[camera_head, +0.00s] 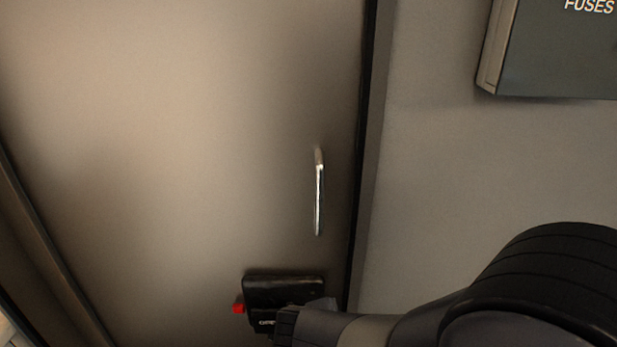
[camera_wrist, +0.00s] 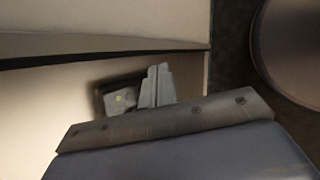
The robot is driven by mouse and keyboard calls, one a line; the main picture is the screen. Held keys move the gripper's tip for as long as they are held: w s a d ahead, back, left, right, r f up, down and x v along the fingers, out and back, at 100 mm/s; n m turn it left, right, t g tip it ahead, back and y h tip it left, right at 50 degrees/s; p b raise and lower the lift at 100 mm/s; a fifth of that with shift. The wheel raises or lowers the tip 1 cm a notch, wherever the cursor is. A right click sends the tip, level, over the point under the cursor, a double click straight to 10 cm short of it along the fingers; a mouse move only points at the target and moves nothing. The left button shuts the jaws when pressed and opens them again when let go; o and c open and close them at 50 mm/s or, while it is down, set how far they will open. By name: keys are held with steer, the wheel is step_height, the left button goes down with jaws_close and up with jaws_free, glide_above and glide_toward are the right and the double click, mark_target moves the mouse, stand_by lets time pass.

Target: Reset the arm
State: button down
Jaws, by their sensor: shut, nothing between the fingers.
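My gripper (camera_wrist: 157,72) shows in the wrist view with its two grey fingers shut together and nothing between them. A dark box (camera_wrist: 121,86) with a small yellowish spot lies just behind and left of the fingers; I cannot tell whether they touch it. In the head view my dark arm reaches in from the lower right, its end in front of the lower right part of a black box (camera_head: 283,287) with a red part (camera_head: 238,309) on its left side. White lettering on the box is partly hidden by my arm.
A beige door panel (camera_head: 170,150) with an upright metal handle (camera_head: 319,200) stands above the black box. A dark vertical edge (camera_head: 362,150) bounds the panel on the right. A grey box marked FUSES (camera_head: 560,60) is on the wall at upper right. The wall between is bare.

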steer(key=s+d+r+m+g+y+p, duration=0.1)
steer(key=s+d+r+m+y+p, duration=0.1)
steer(key=s+d+r+m+p, duration=0.2)
step_height(320, 180, up, 6)
steer(key=d+m+p, duration=0.1)
steer(key=m+p, duration=0.2)
steer(key=p, duration=0.1)
steer(key=shift+s+f+m+g, duration=0.2)
steer(key=shift+m+g, duration=0.2)
steer(key=shift+d+f, duration=0.1)
steer(key=shift+d, duration=0.05)
